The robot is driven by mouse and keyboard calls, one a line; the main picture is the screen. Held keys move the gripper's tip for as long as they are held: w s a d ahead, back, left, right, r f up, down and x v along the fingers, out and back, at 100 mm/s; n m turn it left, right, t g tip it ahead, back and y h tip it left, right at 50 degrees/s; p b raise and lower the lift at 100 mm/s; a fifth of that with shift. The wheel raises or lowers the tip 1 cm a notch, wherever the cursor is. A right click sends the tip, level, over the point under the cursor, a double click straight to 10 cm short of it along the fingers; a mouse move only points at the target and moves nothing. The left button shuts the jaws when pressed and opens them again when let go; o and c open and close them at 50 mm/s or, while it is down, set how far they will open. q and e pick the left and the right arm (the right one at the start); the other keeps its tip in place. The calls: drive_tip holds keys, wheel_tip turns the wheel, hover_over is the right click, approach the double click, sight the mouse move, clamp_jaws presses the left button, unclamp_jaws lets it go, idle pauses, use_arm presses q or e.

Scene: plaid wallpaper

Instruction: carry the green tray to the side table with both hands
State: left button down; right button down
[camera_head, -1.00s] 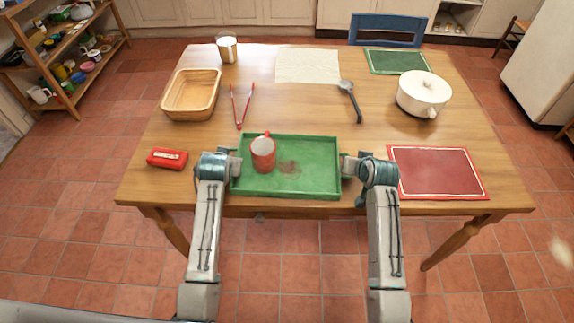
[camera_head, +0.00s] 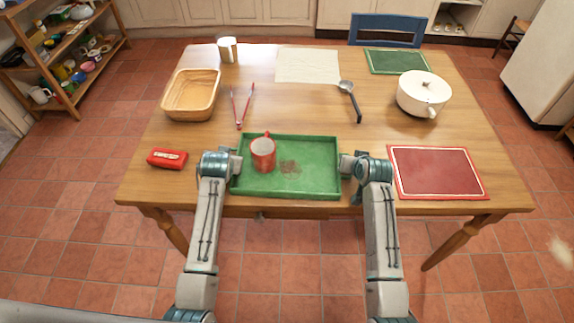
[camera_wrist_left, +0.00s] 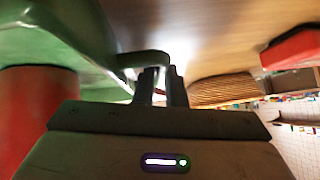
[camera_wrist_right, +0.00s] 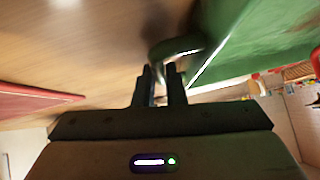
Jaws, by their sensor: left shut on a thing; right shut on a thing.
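The green tray (camera_head: 310,183) lies at the front edge of the wooden table, with a red mug (camera_head: 262,155) standing upright in its left half and a brownish stain on its floor. My left gripper (camera_head: 236,165) is at the tray's left side, shut on its handle; the handle shows between the fingers in the left wrist view (camera_wrist_left: 160,85). My right gripper (camera_head: 346,165) is at the tray's right side, shut on that handle, which the right wrist view (camera_wrist_right: 162,84) also shows. I cannot tell whether the tray touches the table. No side table is recognisable in view.
Close by on the table (camera_head: 290,100) are a red box (camera_head: 167,159) left and a red mat (camera_head: 437,172) right. Behind are tongs (camera_head: 240,108), a ladle (camera_head: 350,98), a basket (camera_head: 190,95) and a white pot (camera_head: 423,95). A shelf (camera_head: 60,60) stands far left.

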use_arm(q)
drive_tip(key=shift+w+r, duration=0.1)
drive_tip(key=shift+r, duration=0.15)
use_arm(e)
drive_tip(key=shift+w+r, duration=0.1)
drive_tip(key=shift+r, duration=0.1)
